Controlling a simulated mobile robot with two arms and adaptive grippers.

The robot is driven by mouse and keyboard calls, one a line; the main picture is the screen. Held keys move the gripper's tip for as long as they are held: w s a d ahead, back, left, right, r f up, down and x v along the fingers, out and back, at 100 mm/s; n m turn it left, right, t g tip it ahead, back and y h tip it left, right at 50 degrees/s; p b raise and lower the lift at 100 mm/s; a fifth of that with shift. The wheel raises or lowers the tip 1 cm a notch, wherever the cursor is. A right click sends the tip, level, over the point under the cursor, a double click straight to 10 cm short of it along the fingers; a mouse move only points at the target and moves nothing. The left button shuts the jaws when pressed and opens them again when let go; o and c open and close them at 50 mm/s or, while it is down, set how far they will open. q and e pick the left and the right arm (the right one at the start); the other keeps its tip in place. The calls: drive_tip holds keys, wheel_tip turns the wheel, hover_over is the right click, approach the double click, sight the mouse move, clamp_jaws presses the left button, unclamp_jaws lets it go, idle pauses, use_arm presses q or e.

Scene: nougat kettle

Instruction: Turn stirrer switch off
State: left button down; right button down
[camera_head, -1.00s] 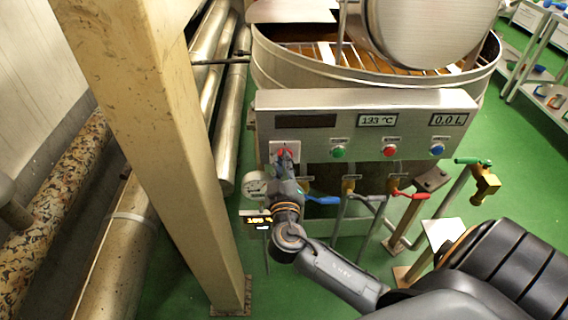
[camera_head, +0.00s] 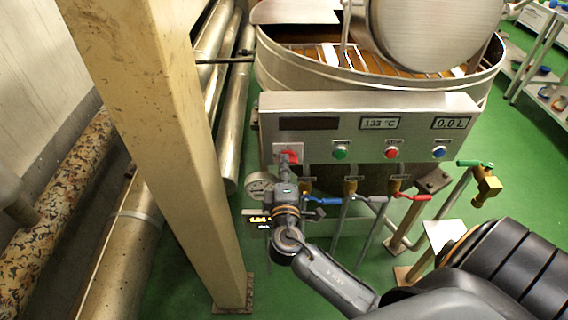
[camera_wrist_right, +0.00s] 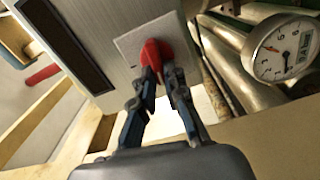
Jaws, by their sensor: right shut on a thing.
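The stirrer switch is a red knob (camera_head: 291,157) on a pale square plate (camera_head: 280,150) at the left end of the grey control panel (camera_head: 362,104). My right gripper (camera_head: 285,168) reaches up to it from below. In the right wrist view the red knob (camera_wrist_right: 153,56) sits between the two fingertips (camera_wrist_right: 160,76), which are shut on it. The fingers hide part of the knob, so its exact setting is hard to read. My left gripper is not in view.
Green (camera_head: 341,152), red (camera_head: 391,153) and blue (camera_head: 439,152) buttons line the panel. A gauge (camera_head: 258,186) sits beside my right wrist. Valves with blue (camera_head: 322,201) and red handles (camera_head: 411,197) hang below. A beige column (camera_head: 165,140) stands left; the kettle (camera_head: 300,65) is behind.

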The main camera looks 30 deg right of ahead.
drive_tip(key=shift+n, duration=0.6)
drive_tip(key=c, duration=1.4)
unclamp_jaws()
drive_tip(key=v, duration=1.2)
drive_tip(key=shift+f, duration=0.1)
